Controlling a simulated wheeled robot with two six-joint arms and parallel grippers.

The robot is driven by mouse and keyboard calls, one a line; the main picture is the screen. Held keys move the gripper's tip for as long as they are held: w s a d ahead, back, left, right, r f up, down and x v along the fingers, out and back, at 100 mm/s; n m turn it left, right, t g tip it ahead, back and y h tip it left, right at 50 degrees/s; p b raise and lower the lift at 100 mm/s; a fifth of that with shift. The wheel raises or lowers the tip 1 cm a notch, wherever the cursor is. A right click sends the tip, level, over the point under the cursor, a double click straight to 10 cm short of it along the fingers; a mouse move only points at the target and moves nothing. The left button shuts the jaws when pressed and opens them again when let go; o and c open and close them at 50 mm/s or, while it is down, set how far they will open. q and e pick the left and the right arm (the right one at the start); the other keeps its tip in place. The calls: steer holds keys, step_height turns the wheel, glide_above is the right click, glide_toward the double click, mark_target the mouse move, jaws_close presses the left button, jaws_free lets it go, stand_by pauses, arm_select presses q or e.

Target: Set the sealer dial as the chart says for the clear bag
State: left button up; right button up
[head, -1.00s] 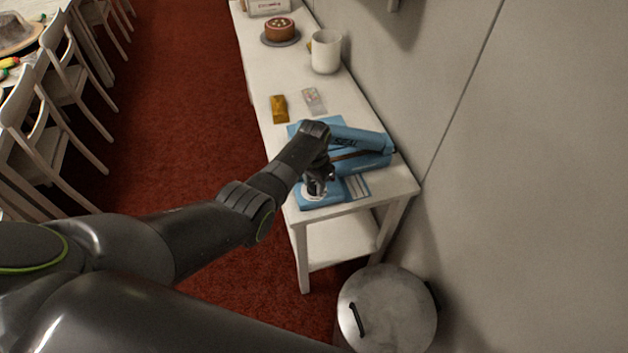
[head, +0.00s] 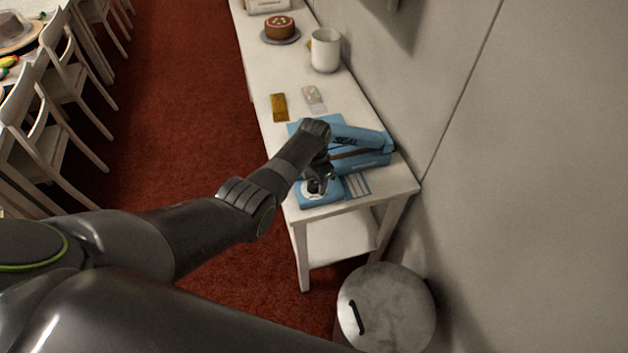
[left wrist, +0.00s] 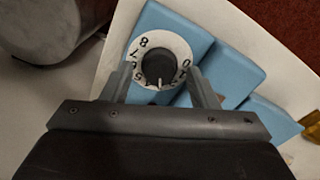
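The blue sealer (head: 362,158) stands at the near end of the white table, with "SEAL" on its raised arm. Its dial, a black knob (left wrist: 158,67) on a white numbered ring (left wrist: 147,44), shows in the left wrist view. The knob's white mark points toward the bottom of that picture; the numbers there are partly hidden. My left gripper (head: 319,184) is over the dial, its open fingers (left wrist: 160,72) on either side of the knob, with gaps visible. A clear bag (head: 314,98) lies beyond the sealer. My right gripper is out of view.
A gold packet (head: 279,107) lies left of the clear bag. A white canister (head: 325,50) and a cake (head: 279,27) stand farther back. A striped panel (head: 356,186) is beside the dial, unreadable. A lidded bin (head: 386,308) stands below; the wall is close on the right.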

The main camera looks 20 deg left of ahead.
arm_select(q)
steer(key=shift+s+f, duration=0.1)
stand_by(0.5)
steer(key=shift+n+b, duration=0.3)
steer(key=shift+n, duration=0.4)
steer(key=n+b, duration=0.1)
steer(key=n, duration=0.3)
steer(key=shift+f+n+b, duration=0.1)
steer(key=shift+n+b, duration=0.2)
steer(key=shift+b, duration=0.05)
steer(key=n+b, duration=0.3)
steer(key=n, duration=0.2)
steer(key=shift+n, duration=0.3)
step_height(320, 180, up, 13)
step_height(320, 180, up, 5)
steer(key=p, duration=0.4)
glide_above(314, 184)
steer(key=s+a+f+m+t+b, duration=0.1)
steer(key=s+a+f, duration=0.3)
steer(key=s, duration=0.6)
steer(key=s+a+f+m+t+b, duration=0.1)
steer(key=s+a+f, duration=0.3)
steer(key=s+f, duration=0.5)
steer(key=s+a+f+m+t+y+b, duration=0.1)
steer(key=s+a+f, duration=0.3)
steer(key=s, duration=0.7)
steer(key=shift+a+f, duration=0.25)
steer(key=shift+f, duration=1.1)
